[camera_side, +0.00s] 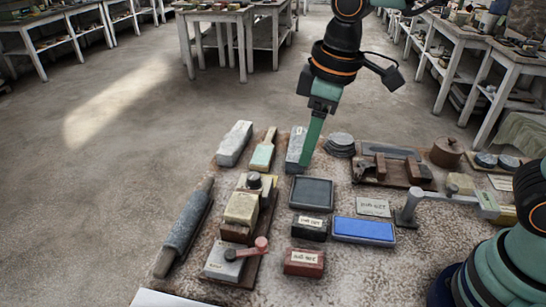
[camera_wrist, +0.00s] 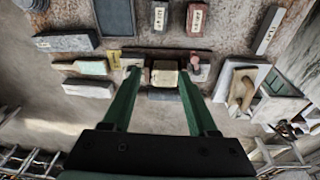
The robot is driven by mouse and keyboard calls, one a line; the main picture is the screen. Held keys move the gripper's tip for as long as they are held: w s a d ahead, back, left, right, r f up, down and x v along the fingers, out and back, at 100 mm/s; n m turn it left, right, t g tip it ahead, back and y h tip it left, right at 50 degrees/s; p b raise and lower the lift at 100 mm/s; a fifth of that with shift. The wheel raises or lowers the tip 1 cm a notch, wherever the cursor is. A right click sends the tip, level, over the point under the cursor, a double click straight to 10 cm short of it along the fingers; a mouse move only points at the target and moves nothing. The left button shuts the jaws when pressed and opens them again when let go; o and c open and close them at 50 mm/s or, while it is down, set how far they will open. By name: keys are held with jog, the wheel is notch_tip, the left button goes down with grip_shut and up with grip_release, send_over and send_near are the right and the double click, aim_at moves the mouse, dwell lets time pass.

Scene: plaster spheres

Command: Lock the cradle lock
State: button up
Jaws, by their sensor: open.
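A dark wooden cradle (camera_side: 262,225) stands at the left middle of the table in the side view. It carries a cream block (camera_side: 241,208) and a dark round knob (camera_side: 253,180). At its near end, a lever with a red knob (camera_side: 262,244) sits on a pale labelled block (camera_side: 223,263); I take this lever as the lock. My gripper (camera_side: 306,160) points down, behind and right of the cradle, apart from it. In the wrist view my gripper (camera_wrist: 158,78) is open and empty, its fingertips framing the cream block (camera_wrist: 165,76). The red knob (camera_wrist: 196,70) shows just right of them.
A dark roller (camera_side: 184,232) lies left of the cradle. A dark tray (camera_side: 311,193), a black block (camera_side: 309,228), a red block (camera_side: 304,262) and a blue stone (camera_side: 363,230) stand to its right. A metal crank arm (camera_side: 440,196) stands farther right.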

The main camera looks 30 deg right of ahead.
jog(key=s+d+r+m+t, duration=0.1)
jog(key=s+d+m, duration=0.1)
jog(key=d+m, duration=0.2)
jog(key=s+d+m+t, duration=0.2)
jog(key=d+m, duration=0.1)
jog(key=d, duration=0.7)
jog(key=shift+d+r+m+t+h, duration=0.3)
jog(key=shift+d+r+m+h, duration=0.05)
jog(key=shift+d+m+h, duration=0.05)
